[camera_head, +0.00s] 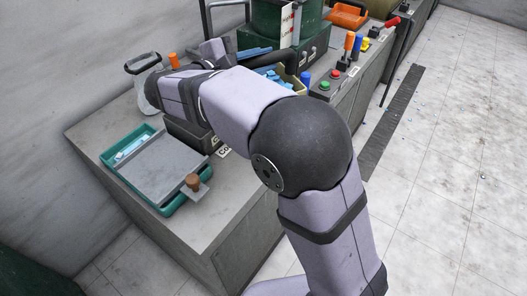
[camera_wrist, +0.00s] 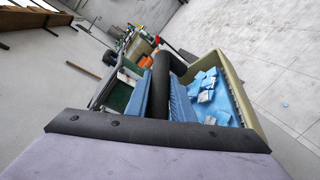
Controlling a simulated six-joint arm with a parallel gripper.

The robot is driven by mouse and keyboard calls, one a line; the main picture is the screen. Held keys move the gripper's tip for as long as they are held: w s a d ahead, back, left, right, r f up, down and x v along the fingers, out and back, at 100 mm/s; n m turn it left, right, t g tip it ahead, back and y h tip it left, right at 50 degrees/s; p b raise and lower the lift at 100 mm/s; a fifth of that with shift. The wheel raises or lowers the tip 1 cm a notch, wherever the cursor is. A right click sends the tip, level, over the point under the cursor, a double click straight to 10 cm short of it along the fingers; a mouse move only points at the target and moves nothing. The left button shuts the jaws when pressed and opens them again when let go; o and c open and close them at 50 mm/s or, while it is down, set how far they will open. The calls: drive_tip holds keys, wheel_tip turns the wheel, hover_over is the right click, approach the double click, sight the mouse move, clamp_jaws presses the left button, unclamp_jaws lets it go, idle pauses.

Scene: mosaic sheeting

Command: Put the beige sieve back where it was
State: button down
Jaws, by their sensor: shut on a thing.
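The beige sieve (camera_head: 302,91) is partly hidden behind my arm in the head view, with blue tiles inside it. In the wrist view, the sieve (camera_wrist: 244,105) is at the right, with several loose blue tiles along its floor. My gripper (camera_wrist: 160,95) has blue fingers on both sides of a thick black bar (camera_wrist: 160,75), which bends toward the sieve and looks like its handle. The gripper is shut on it. In the head view, the gripper (camera_head: 258,52) is mostly beyond my forearm. I cannot tell whether the sieve touches the surface below.
A teal tray (camera_head: 120,170) with a grey board and a wooden-handled tool (camera_head: 193,182) lies on the near bench. A panel with a red button (camera_head: 335,73) and a green button (camera_head: 325,86) stands right of the sieve. An orange tray (camera_head: 348,14) is farther back.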

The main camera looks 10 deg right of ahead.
sight(289, 67)
drive_tip(key=shift+n+t+y, duration=0.3)
drive_tip(key=shift+t, duration=0.1)
drive_tip(key=d, duration=0.2)
drive_tip(key=d+b, duration=0.1)
drive_tip(key=d, duration=0.1)
drive_tip(key=s+d+f, duration=0.1)
drive_tip(key=d, duration=0.1)
drive_tip(key=shift+s+d+b, duration=0.1)
drive_tip(key=shift+d+b, duration=0.05)
drive_tip(key=shift+b, duration=0.15)
drive_tip(key=shift+a+f+n+t+y, duration=0.2)
drive_tip(key=shift+f+n+t+y, duration=0.15)
drive_tip(key=shift+n+t+y, duration=0.05)
drive_tip(key=a+f+n+t+y, duration=0.1)
drive_tip(key=f, duration=0.1)
drive_tip(key=w+a+f+n+y, duration=0.1)
drive_tip(key=a+f, duration=0.1)
drive_tip(key=a+f+n+t+y, duration=0.1)
drive_tip(key=f, duration=0.1)
drive_tip(key=shift+w+a+f+n+t+y, duration=0.1)
drive_tip(key=shift+w+a+n+t+y, duration=0.2)
drive_tip(key=shift+a+y, duration=0.1)
drive_tip(key=shift+w+a+f, duration=0.1)
drive_tip(key=shift+a+f, duration=0.2)
drive_tip(key=shift+a, duration=0.15)
wheel_tip(289, 67, down, 10)
drive_tip(key=b, duration=0.1)
drive_tip(key=shift+f, duration=0.15)
